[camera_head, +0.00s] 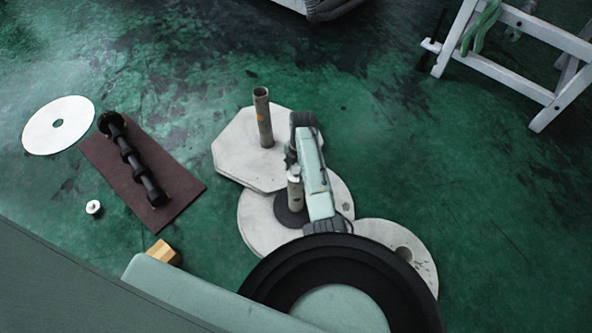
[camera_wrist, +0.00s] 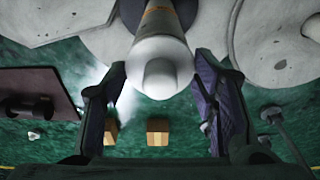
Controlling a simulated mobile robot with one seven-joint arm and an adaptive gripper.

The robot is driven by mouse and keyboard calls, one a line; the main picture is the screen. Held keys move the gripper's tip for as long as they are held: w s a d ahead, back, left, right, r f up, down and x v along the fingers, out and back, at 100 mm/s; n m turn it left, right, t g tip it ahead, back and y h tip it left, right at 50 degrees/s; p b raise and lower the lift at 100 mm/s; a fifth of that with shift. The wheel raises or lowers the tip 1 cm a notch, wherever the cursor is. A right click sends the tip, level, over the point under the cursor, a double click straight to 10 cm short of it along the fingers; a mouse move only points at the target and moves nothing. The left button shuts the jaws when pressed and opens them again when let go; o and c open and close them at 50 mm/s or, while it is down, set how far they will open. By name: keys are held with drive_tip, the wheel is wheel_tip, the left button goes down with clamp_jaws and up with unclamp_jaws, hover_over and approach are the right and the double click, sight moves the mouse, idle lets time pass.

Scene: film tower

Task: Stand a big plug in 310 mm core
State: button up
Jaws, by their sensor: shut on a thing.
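A white big plug (camera_wrist: 160,72) is between the fingers of my gripper (camera_wrist: 160,100) in the wrist view, its narrow end facing the camera. In the head view the plug (camera_head: 294,172) shows pale just below my gripper (camera_head: 293,160). It lines up with the top of a short grey core (camera_head: 296,194), which rises from a black disc (camera_head: 291,217) on a round pale slab. I cannot tell how deep the plug sits in the core. A taller core (camera_head: 263,120) with an orange mark stands upright and open-topped on a hexagonal slab (camera_head: 235,160).
A brown mat (camera_head: 185,187) holds a black shaft with collars (camera_head: 133,160). A small white plug (camera_head: 93,207), a white disc (camera_head: 40,128) and wooden blocks (camera_head: 163,252) lie left. Another round slab (camera_head: 420,260) has a hole. A white trestle (camera_head: 480,62) stands upper right.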

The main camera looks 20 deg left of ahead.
drive_tip(key=shift+f, duration=0.15)
drive_tip(key=o, duration=1.2)
drive_tip(key=r, duration=0.4)
drive_tip(key=w+r, duration=0.1)
drive_tip(key=r, duration=0.7)
drive_tip(key=shift+w+d, duration=0.2)
drive_tip(key=shift+d, duration=0.05)
